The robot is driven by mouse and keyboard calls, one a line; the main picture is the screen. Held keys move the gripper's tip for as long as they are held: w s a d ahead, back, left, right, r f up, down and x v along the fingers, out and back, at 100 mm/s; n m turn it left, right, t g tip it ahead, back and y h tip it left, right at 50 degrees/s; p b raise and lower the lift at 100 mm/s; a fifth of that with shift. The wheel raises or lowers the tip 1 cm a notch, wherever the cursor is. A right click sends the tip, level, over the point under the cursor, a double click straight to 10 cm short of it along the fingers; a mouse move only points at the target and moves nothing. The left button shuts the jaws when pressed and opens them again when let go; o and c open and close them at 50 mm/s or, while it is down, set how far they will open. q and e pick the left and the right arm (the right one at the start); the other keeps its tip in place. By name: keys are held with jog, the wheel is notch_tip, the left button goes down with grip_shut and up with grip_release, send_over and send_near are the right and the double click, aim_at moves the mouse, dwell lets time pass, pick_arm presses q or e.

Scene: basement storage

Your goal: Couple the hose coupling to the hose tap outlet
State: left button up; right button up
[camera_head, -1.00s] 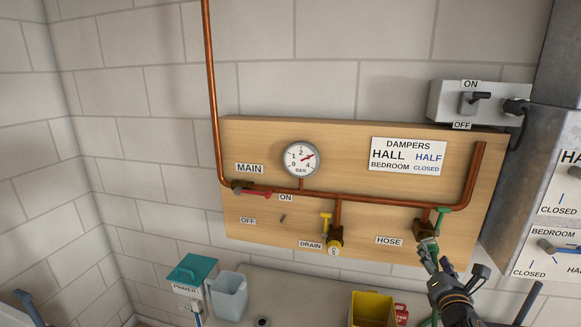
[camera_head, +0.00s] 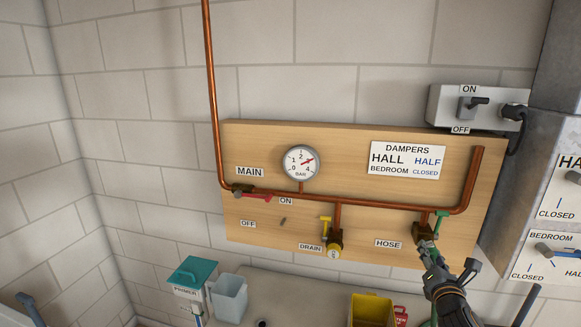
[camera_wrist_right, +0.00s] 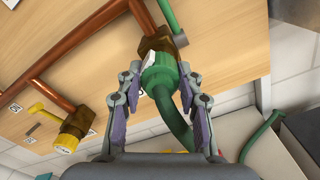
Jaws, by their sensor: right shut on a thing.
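The hose tap (camera_head: 424,231) is a brass body with a green lever at the lower right of the wooden board. It also shows at the top of the right wrist view (camera_wrist_right: 160,43). My right gripper (camera_head: 429,257) is just below the tap. In the right wrist view its fingers (camera_wrist_right: 160,92) are shut on the green hose coupling (camera_wrist_right: 158,75), with the green hose (camera_wrist_right: 178,128) curving down from it. The coupling is right up against the tap's outlet end; I cannot tell whether it is seated.
The yellow drain tap (camera_head: 334,245) is left of the hose tap. A yellow bin (camera_head: 372,308), a pale bucket (camera_head: 229,297) and a teal-lidded primer box (camera_head: 191,277) stand below the board. A grey metal duct (camera_head: 515,190) is close on the right.

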jog(key=shift+r+p, duration=0.2)
jog(key=shift+p, duration=0.1)
grip_shut()
